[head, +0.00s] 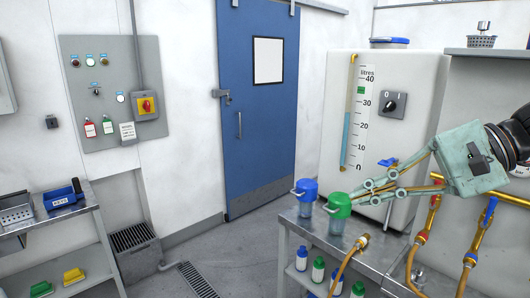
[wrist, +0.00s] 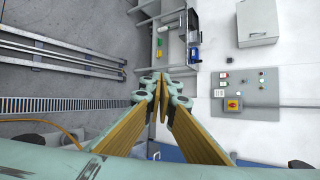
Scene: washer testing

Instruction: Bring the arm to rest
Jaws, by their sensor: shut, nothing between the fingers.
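My gripper (head: 352,203) is pale green with yellow-brown finger pads. In the head view it reaches in from the right, fingers pointing left, over the metal bench (head: 288,226). Its tips overlap the green-lidded jug (head: 337,222) in the picture; I cannot tell the gap between them. In the wrist view the fingertips (wrist: 162,84) are together with nothing between them. A blue-lidded jug (head: 305,200) stands upright just left of the green one.
A white tank (head: 345,110) with a litre gauge stands behind the gripper. Brass pipes with blue valve handles (head: 487,213) rise at right. A hose (head: 347,262) curves by the bench front. A side table (head: 70,222) is at left. The floor between is mostly clear.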

